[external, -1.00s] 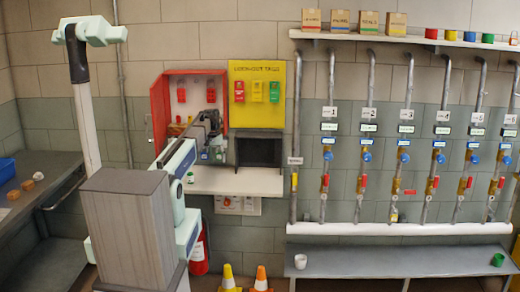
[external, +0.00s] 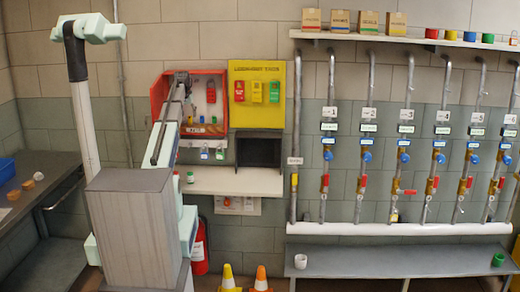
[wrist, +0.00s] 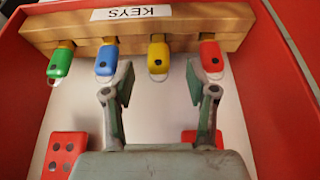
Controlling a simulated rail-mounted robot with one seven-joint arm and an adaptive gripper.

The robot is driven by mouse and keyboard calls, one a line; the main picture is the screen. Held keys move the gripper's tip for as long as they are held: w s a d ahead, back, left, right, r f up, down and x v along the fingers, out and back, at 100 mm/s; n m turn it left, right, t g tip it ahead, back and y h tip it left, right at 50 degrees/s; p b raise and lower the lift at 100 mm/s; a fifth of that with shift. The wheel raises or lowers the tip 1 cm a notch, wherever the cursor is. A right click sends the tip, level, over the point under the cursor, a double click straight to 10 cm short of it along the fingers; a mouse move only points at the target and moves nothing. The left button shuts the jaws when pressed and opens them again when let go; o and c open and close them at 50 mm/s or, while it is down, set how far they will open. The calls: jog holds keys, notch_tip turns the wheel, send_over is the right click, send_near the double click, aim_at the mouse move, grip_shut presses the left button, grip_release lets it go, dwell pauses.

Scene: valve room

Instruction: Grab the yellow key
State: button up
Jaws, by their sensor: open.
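The yellow key (wrist: 158,55) hangs from a wooden rail (wrist: 230,20) labelled KEYS, which shows upside down in the wrist view. The green key (wrist: 60,62) and blue key (wrist: 107,60) hang to its left, and the red key (wrist: 211,56) hangs to its right. My gripper (wrist: 159,84) is open and empty.
The red cabinet (external: 157,92) has raised walls around the keys. The yellow tag board (external: 257,68) is to the right. Padlocks (external: 204,153) hang below the cabinet, above a white shelf (external: 245,182).

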aim_at(190, 119)
jog(key=shift+p+x, duration=1.1)
jog(key=shift+x, duration=1.35)
jog(key=shift+d, duration=0.1)
jog(key=shift+s, duration=0.1)
jog(key=c, duration=0.9)
